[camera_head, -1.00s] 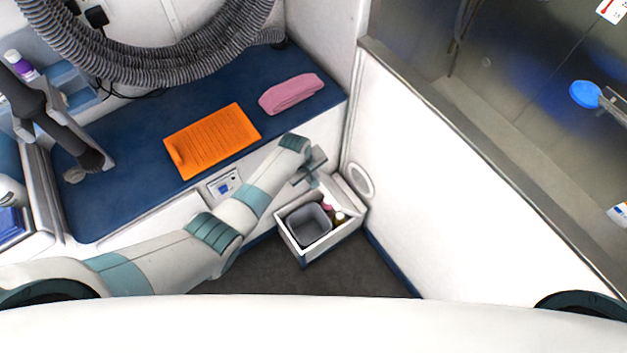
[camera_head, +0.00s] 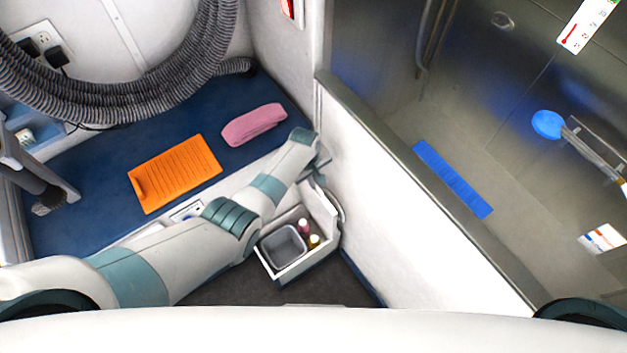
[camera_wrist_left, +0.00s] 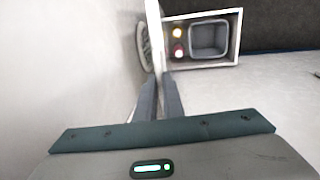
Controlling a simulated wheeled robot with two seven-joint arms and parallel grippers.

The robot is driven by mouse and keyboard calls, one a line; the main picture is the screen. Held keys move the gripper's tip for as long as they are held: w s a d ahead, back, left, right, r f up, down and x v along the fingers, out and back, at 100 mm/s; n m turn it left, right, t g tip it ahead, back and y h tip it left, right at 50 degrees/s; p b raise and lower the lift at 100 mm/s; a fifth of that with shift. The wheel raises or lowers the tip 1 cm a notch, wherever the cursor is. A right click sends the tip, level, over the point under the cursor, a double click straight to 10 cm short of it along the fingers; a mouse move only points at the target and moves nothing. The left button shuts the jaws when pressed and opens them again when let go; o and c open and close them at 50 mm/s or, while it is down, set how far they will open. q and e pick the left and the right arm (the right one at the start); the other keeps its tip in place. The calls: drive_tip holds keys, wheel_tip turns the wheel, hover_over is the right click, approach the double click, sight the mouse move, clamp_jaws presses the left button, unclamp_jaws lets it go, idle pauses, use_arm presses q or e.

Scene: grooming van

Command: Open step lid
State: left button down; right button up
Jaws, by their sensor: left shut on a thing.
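The white step box (camera_head: 306,262) stands on the floor in the corner by the blue bench and the white partition. It also shows in the left wrist view (camera_wrist_left: 205,63). Its top is open, showing a grey bin (camera_head: 283,247) and small bottles (camera_head: 305,228) inside. The white lid (camera_wrist_left: 155,35) stands raised and looks nearly edge-on in the wrist view. My left gripper (camera_wrist_left: 160,80) is shut on the lid's edge. In the head view this gripper (camera_head: 319,168) is above the back of the box, partly hidden by its wrist. My right gripper is out of view.
An orange ribbed mat (camera_head: 175,172) and a folded pink towel (camera_head: 253,125) lie on the blue bench (camera_head: 85,165). The white partition (camera_head: 400,200) stands close to the right of the box. Dark floor (camera_head: 240,287) is free in front.

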use_arm(q)
drive_tip(key=shift+a, duration=0.1)
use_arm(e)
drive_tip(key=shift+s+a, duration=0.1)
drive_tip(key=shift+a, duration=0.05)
use_arm(q)
drive_tip(key=c, duration=1.9)
unclamp_jaws()
drive_tip(key=shift+c, duration=0.2)
drive_tip(key=shift+r, duration=0.2)
drive_tip(key=shift+r+p, duration=0.3)
drive_tip(key=shift+r, duration=0.25)
drive_tip(key=shift+s+a+r, duration=0.2)
drive_tip(key=shift+a+r, duration=0.1)
drive_tip(key=shift+r, duration=2.3)
drive_tip(key=shift+s+a+r, duration=0.25)
drive_tip(key=shift+r, duration=2.35)
drive_tip(key=shift+s+a+r, duration=0.2)
drive_tip(key=shift+a+r, duration=0.1)
drive_tip(key=shift+r, duration=2.3)
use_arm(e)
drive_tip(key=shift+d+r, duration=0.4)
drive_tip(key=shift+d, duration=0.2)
